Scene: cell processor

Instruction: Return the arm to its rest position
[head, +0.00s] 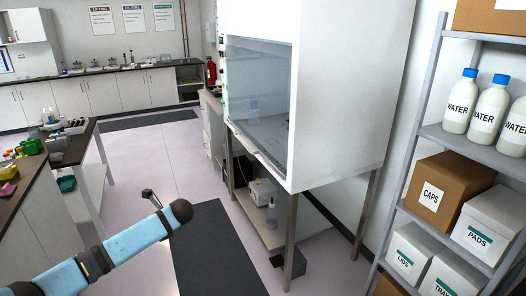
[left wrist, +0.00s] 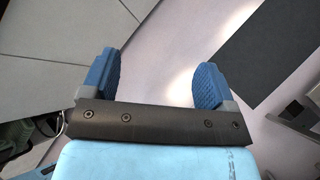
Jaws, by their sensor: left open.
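My left arm (head: 135,240) comes in from the lower left of the head view, light blue with a dark rounded joint at its far end. Its gripper is not clearly seen there. In the left wrist view my left gripper (left wrist: 156,80) is open, its two blue ridged fingers wide apart. Nothing is between the fingers; pale floor shows beyond them. My right gripper is in neither view.
A white fume hood (head: 335,100) on metal legs stands ahead. Shelves with water bottles (head: 460,101) and boxes (head: 447,190) are at right. A bench (head: 71,146) is at left. Pale floor with a dark mat (head: 215,250) lies between.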

